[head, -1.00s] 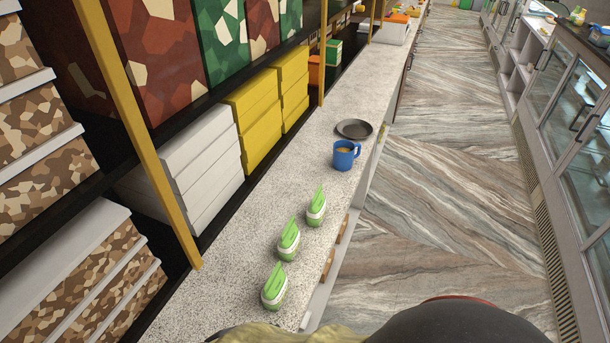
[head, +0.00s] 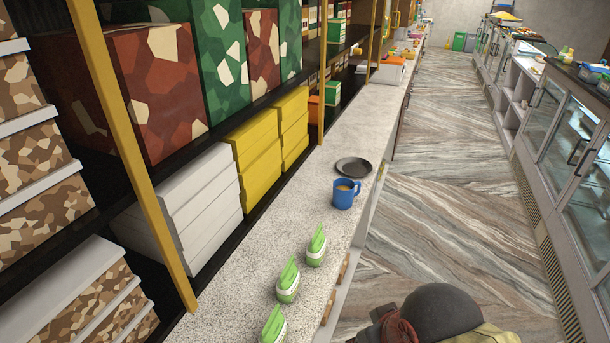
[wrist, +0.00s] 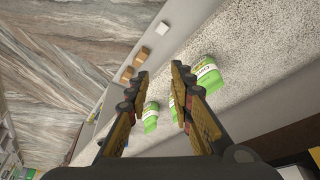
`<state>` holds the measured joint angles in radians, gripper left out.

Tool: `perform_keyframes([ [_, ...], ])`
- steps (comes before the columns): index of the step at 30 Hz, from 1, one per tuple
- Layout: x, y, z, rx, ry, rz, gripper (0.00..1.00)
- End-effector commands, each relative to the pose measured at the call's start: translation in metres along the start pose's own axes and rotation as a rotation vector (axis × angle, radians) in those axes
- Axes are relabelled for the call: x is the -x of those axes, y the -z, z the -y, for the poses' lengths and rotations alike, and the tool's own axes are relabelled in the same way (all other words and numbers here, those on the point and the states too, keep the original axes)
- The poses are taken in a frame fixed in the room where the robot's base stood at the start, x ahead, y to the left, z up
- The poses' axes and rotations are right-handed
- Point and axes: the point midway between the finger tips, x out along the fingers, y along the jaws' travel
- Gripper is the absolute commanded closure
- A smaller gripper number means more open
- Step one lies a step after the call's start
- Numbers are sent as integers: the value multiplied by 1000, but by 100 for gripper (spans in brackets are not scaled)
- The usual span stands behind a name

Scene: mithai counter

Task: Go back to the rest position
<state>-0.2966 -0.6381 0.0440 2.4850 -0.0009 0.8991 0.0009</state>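My gripper (wrist: 159,76) is open in the wrist view, its two fingers apart with nothing held between them. Beyond and below the fingers, three green-and-white packets stand on the speckled counter; one packet (wrist: 151,117) shows between the fingers, one is partly hidden by the right finger, and one (wrist: 207,73) lies to its right. In the head view the same row shows as a near packet (head: 273,325), cut by the bottom edge, a middle packet (head: 288,283) and a far packet (head: 316,246). My arm shows at the bottom right there; the gripper itself is out of that view.
A blue mug (head: 345,194) with a drink and a dark plate (head: 353,167) stand farther along the counter (head: 235,290). Shelves with yellow boxes (head: 255,142) and white boxes (head: 190,205) line the left. The aisle floor (head: 450,205) is clear up to glass cabinets (head: 565,130).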

Motion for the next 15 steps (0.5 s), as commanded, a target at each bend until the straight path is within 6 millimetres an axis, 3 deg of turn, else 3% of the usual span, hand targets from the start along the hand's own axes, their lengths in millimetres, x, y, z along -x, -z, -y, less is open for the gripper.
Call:
perform_keyframes([
  [1, 10, 0, -16, -60, -19, -38, 77],
  [6, 34, 0, -54, -191, -81, -122, 77],
  [10, 41, -4, -71, -249, -110, -140, 77],
  [15, 41, -6, -78, -272, -121, -140, 77],
])
